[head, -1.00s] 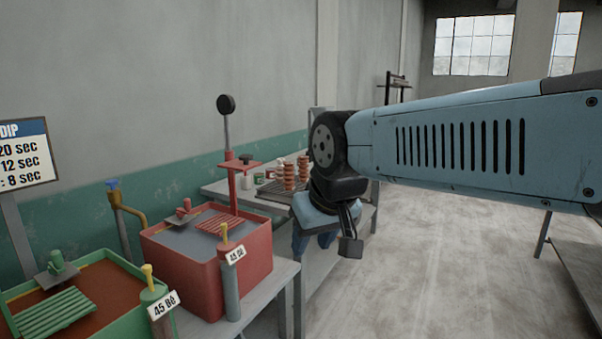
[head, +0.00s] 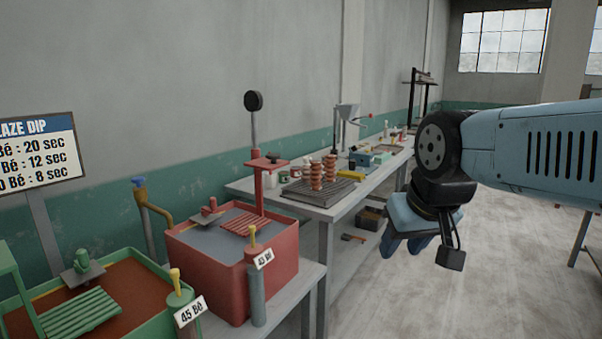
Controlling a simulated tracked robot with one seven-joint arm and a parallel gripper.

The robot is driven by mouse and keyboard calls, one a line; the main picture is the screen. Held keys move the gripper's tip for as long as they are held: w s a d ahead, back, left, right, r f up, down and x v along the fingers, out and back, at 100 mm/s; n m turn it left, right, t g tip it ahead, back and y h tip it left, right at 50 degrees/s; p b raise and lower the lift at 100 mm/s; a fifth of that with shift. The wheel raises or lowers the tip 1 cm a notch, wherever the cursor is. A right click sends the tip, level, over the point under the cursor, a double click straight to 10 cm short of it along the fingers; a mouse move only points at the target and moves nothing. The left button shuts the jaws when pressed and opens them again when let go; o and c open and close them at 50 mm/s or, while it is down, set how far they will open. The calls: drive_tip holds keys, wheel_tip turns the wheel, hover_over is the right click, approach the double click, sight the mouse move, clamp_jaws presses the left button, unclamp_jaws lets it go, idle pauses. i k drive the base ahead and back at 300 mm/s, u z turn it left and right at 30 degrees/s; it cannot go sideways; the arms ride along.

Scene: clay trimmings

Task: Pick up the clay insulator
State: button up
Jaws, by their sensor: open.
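Two ribbed, reddish-brown clay insulators stand upright side by side on a dark slatted rack (head: 345,192) on the grey bench. The left insulator (head: 316,176) is slightly nearer, and the right insulator (head: 330,168) stands just beside it. My gripper (head: 404,245) hangs to the right of the bench, pointing down, well apart from both insulators. It is open and I see nothing between its blue fingers.
A red glaze tank (head: 275,278) and a green tank (head: 120,300) stand at the front left, with a red post rising from the red one. Jars and a yellow tool (head: 352,175) share the bench (head: 330,212). The floor (head: 500,270) at right is clear.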

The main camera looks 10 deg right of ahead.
sight(306, 171)
drive_tip(key=z, duration=0.3)
drive_tip(key=i, duration=0.55)
drive_tip(key=z, duration=0.75)
drive_tip(key=i, duration=1.1)
drive_tip(key=z, duration=0.35)
drive_tip(key=i, duration=1.1)
drive_tip(key=u, duration=0.75)
drive_tip(key=i, duration=0.85)
drive_tip(key=u, duration=0.9)
drive_tip(key=i, duration=0.35)
drive_tip(key=u, duration=0.25)
drive_tip(key=k, duration=0.9)
drive_tip(key=z, duration=0.05)
